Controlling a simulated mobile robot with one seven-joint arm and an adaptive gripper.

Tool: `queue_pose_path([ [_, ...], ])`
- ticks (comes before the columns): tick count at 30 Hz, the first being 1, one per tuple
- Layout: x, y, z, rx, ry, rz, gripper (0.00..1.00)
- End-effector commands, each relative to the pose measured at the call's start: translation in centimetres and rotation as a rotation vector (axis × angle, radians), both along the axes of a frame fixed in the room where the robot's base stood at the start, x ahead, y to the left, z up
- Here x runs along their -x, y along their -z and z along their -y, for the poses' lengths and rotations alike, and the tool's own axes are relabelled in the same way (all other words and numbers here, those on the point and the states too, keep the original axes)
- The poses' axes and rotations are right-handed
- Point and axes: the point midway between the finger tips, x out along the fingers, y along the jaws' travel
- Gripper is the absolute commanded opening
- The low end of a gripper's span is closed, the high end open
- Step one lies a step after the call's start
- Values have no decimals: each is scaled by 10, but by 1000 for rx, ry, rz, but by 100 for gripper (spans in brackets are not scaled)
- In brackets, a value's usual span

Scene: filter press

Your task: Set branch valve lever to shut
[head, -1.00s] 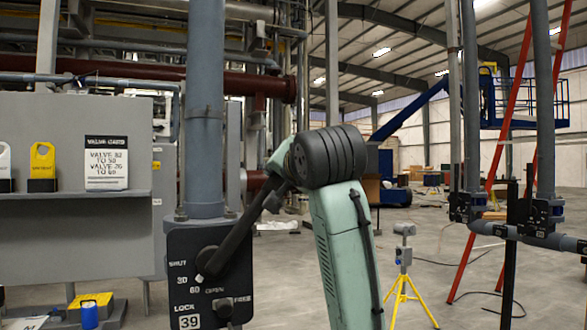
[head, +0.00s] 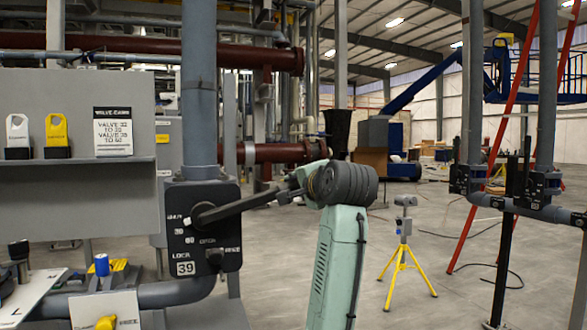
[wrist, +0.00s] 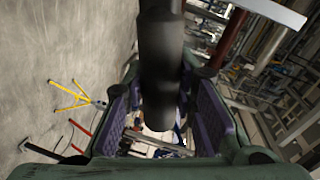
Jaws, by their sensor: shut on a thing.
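The branch valve is a black plate (head: 232,222) numbered 39 on a grey vertical pipe. It carries the labels SHUT, 30, 60 and OPEN. Its dark lever (head: 245,203) runs from the hub to the right, tilted slightly up. The hub end lies close to the SHUT label; exact alignment is hard to tell. A small knob (head: 215,258) sits below, near LOCK and FREE. My gripper (head: 297,182) is at the lever's outer end, partly hidden by my wrist. In the wrist view, a dark cylindrical lever part (wrist: 160,70) passes between the purple-padded fingers (wrist: 170,112).
A grey shelf board (head: 85,172) with white and yellow tags and a valve card stands at left. A small table (head: 30,298) is at lower left. A yellow tripod (head: 403,255) and a red ladder (head: 490,170) stand right. Floor between is open.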

Motion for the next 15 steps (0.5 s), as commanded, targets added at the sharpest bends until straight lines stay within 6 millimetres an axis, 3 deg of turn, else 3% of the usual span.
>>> queue_pose_path([
  [1, -2, 13, 3, -33, 1, -16, 0],
  [6, -4, 37, 7, -140, 1, -55, 0],
  [15, -4, 61, 9, -250, 2, -94, 0],
])
